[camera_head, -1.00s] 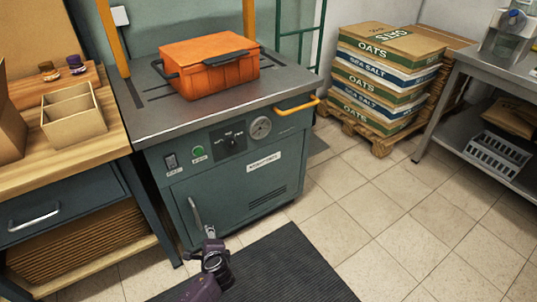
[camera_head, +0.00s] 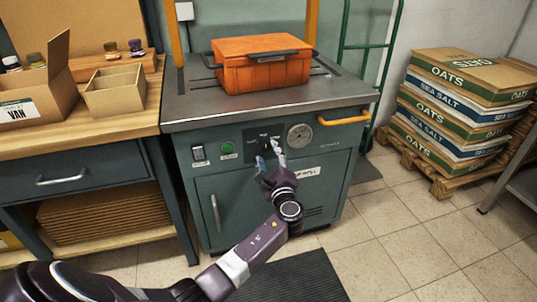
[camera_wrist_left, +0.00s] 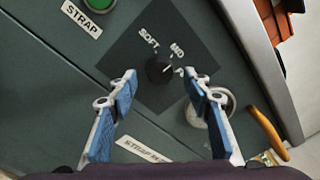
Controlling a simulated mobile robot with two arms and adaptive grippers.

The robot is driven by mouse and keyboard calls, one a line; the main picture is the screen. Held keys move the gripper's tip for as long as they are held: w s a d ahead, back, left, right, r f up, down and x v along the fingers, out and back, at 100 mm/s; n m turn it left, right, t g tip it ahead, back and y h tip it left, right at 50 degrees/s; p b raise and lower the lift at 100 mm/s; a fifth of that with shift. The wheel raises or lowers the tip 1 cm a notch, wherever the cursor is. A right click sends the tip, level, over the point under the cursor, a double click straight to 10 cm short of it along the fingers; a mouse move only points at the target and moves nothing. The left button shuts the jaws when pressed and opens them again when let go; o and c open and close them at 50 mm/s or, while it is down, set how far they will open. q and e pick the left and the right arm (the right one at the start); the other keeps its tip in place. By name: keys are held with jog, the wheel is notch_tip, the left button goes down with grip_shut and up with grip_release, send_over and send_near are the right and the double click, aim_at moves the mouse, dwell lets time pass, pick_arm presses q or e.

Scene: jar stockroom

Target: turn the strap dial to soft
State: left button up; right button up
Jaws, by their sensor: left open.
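The strap dial (camera_wrist_left: 158,69) is a small black knob on a dark square plate (camera_wrist_left: 150,38) on the front of the green strapping machine. A further label is partly covered by a finger. A pale mark sits at the knob's right side, toward MED; its exact setting is hard to tell. My left gripper (camera_head: 270,158) is in front of the dial plate. In the left wrist view its blue-padded fingers (camera_wrist_left: 163,84) are open on either side of the dial, apart from it. My right gripper is out of view.
An orange case (camera_head: 262,66) stands on the machine top (camera_head: 200,108). A green button (camera_head: 227,149), a gauge (camera_head: 300,137) and a yellow handle (camera_head: 345,118) are near the dial. A wooden bench (camera_head: 95,138) with boxes is left; stacked sacks (camera_head: 465,105) stand right.

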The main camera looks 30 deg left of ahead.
pick_arm(q)
jog(key=shift+x, duration=1.05)
jog(key=shift+c, duration=0.4)
jog(key=c, duration=1.1)
jog(key=shift+d+f+b, duration=0.1)
jog(key=shift+b, duration=0.2)
